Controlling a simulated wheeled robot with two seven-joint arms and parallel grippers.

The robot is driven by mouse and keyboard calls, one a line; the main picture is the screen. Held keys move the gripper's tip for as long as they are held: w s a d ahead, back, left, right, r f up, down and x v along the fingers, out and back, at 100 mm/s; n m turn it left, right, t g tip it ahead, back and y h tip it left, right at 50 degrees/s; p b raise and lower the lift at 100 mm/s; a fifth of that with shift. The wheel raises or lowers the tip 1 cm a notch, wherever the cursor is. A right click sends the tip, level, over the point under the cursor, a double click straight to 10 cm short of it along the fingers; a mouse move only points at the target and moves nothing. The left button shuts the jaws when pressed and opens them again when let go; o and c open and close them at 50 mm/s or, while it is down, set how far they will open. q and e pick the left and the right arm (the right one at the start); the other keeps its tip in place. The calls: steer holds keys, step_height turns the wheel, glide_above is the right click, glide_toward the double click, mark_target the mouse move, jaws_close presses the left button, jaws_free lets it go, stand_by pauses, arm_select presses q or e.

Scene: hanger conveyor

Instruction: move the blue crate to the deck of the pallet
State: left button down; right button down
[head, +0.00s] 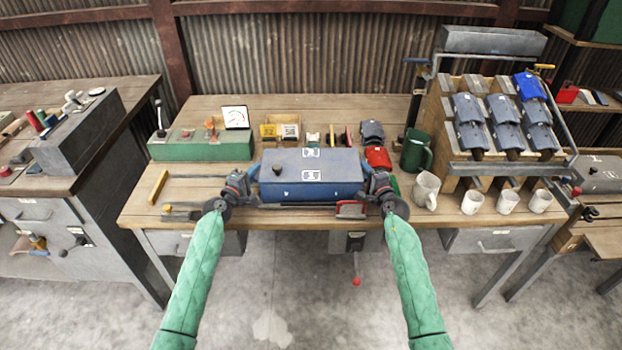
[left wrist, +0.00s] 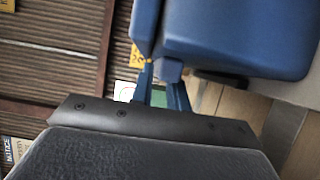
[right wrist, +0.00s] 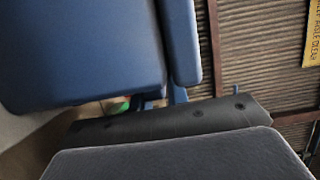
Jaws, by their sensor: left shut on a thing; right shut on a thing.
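The blue crate (head: 312,190) is a wide box with white labels on top, over the front part of the workbench. It also shows large in the left wrist view (left wrist: 240,40) and the right wrist view (right wrist: 85,50). My left gripper (head: 250,176) is shut on its left end, and my right gripper (head: 369,180) is shut on its right end. The crate looks level between them. I cannot tell whether it touches the bench or hangs just above it. No pallet can be made out in these views.
The workbench (head: 145,203) is crowded: a green control box (head: 200,150) at left, small bins (head: 281,131) behind the crate, a green jug (head: 415,152) and several pale mugs at right. Bare floor lies in front.

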arm_select(q)
steer(key=shift+r, duration=0.15)
arm_select(e)
steer(key=shift+r, duration=0.15)
